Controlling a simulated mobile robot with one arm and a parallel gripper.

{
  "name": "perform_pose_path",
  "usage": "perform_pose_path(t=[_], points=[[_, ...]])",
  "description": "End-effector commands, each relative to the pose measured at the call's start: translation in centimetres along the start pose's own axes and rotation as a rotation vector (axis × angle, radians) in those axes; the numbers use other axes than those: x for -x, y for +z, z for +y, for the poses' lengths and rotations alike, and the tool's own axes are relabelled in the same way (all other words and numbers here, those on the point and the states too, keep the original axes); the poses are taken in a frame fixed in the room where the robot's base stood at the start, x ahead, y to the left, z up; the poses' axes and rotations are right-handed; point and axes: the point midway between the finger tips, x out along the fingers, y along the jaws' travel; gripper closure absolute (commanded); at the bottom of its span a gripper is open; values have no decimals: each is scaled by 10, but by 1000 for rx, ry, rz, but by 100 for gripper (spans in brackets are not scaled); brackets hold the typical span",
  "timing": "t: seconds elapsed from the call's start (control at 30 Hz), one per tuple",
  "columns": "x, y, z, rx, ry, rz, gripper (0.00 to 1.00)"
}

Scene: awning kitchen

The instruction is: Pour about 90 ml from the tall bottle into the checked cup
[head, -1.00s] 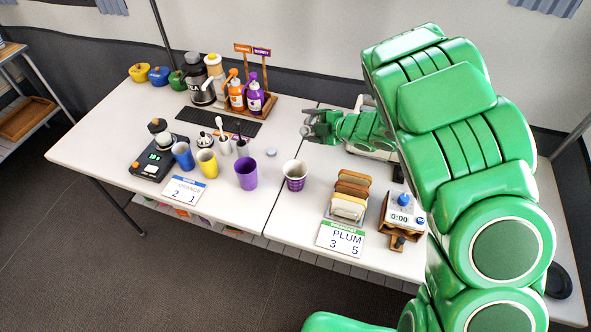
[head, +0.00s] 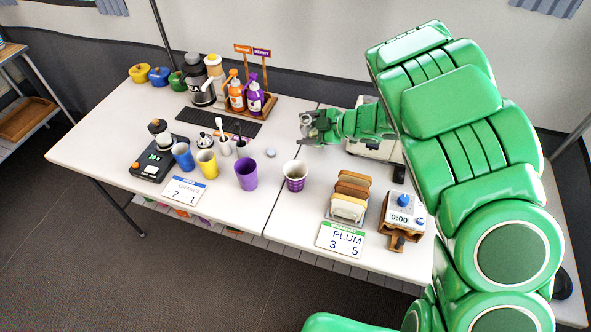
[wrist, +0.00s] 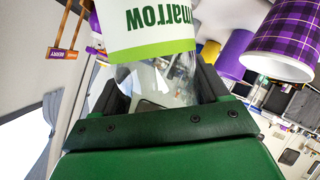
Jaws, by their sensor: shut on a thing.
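The tall bottle (wrist: 150,30) is clear, with a white and green label whose lettering ends in "marrow" and appears upside down in the wrist view. My gripper (wrist: 160,90) is shut on it, with one dark finger on each side of the clear part. In the head view my gripper (head: 306,128) is over the right table, behind the checked cup (head: 295,177); the bottle is hard to make out there. The purple checked cup stands upright near the seam between the tables. It also shows at upper right in the wrist view (wrist: 288,40), apart from the bottle.
A plain purple cup (head: 246,174) and a yellow cup (head: 207,163) stand left of the checked cup. Pump bottles (head: 254,98) stand behind.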

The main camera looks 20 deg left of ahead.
Motion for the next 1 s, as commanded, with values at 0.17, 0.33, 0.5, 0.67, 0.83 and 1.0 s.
perform_pose_path(t=[0.17,0.33,0.5,0.67,0.83,1.0], points=[[2,-3,4,-69,-28,21,65],[2,-6,4,-142,-60,44,65],[3,-9,4,-220,-92,70,65],[4,-11,4,-296,-123,93,65],[3,-13,4,-380,-158,118,65],[2,-14,0,-456,-192,142,65]])
